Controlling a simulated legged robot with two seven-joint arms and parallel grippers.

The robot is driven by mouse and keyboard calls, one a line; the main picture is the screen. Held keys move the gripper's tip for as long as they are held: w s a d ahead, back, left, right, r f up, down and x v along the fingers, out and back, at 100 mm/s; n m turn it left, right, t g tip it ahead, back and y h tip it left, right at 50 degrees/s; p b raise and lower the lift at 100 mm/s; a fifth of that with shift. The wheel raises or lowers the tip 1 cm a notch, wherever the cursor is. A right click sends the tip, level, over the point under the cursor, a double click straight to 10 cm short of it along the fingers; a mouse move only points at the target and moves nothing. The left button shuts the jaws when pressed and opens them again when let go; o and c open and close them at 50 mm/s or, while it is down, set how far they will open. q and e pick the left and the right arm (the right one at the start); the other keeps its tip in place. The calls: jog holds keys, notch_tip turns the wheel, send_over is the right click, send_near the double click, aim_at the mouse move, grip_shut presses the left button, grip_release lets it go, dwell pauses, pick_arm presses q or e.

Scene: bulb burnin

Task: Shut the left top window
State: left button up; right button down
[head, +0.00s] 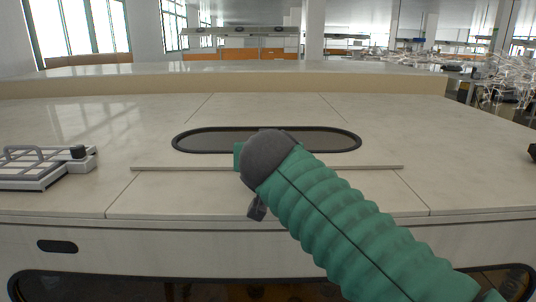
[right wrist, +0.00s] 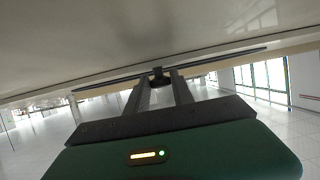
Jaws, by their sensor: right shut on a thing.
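A cream cabinet top with seamed panels fills the head view. A long, rounded window (head: 210,141) with a dark frame lies in its middle, partly covered by my right wrist. Which part the task calls the left top window, I cannot tell for sure. My right arm comes in from the lower right in a green sleeve. My right gripper (head: 257,210) is mostly hidden behind its wrist. In the right wrist view its fingers (right wrist: 158,89) are closed on a small dark knob (right wrist: 157,73) on a long thin dark edge. My left gripper is not in view.
A thin raised strip (head: 180,168) runs across the top in front of the window. A white latticed fixture with a handle (head: 38,168) sits at the left. The front face has a dark oval slot (head: 57,246) and a large dark window (head: 95,287) below.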

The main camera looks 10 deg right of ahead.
jog(key=shift+a+f, duration=0.1)
jog(key=shift+f, duration=0.55)
jog(key=c, duration=1.1)
grip_release()
jog(key=shift+r, duration=0.1)
jog(key=shift+s+r, duration=0.1)
jog(key=shift+s, duration=0.05)
jog(key=shift+s+a+r, duration=0.1)
jog(key=shift+s+r, duration=0.05)
jog(key=shift+s, duration=0.15)
jog(key=p+v, duration=0.1)
jog(key=v, duration=1.5)
jog(key=shift+r, duration=0.25)
jog(key=shift+w, duration=0.1)
